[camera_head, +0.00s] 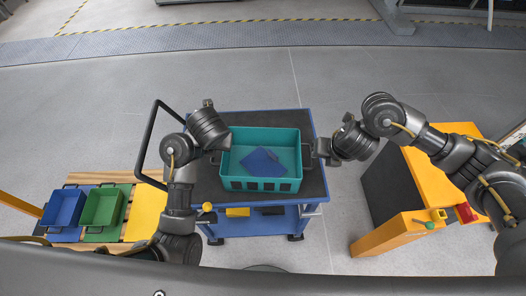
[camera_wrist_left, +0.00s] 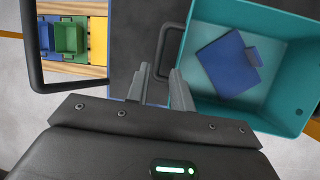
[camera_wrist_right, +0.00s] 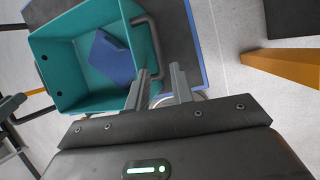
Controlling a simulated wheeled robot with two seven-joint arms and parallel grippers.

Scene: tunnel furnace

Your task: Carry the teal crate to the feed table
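The teal crate (camera_head: 290,184) stands upright on the dark top of a blue cart (camera_head: 205,185). A folded-looking blue piece (camera_head: 262,161) lies inside it. My left gripper (camera_head: 216,157) is at the crate's left end; in the left wrist view its fingers (camera_wrist_left: 164,88) are apart, close to the dark handle (camera_wrist_left: 163,50). My right gripper (camera_head: 317,151) is at the right end; in the right wrist view its fingers (camera_wrist_right: 159,86) are apart, near the other handle (camera_wrist_right: 152,38). I cannot tell whether either handle lies fully between the fingers. I cannot identify the feed table for sure.
The cart's push bar (camera_head: 148,140) rises at its left. A pallet at lower left bears a blue crate (camera_head: 64,207), a green crate (camera_head: 101,207) and a yellow one (camera_head: 147,208). An orange stand with a dark panel (camera_head: 430,180) is at right. The floor behind is clear.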

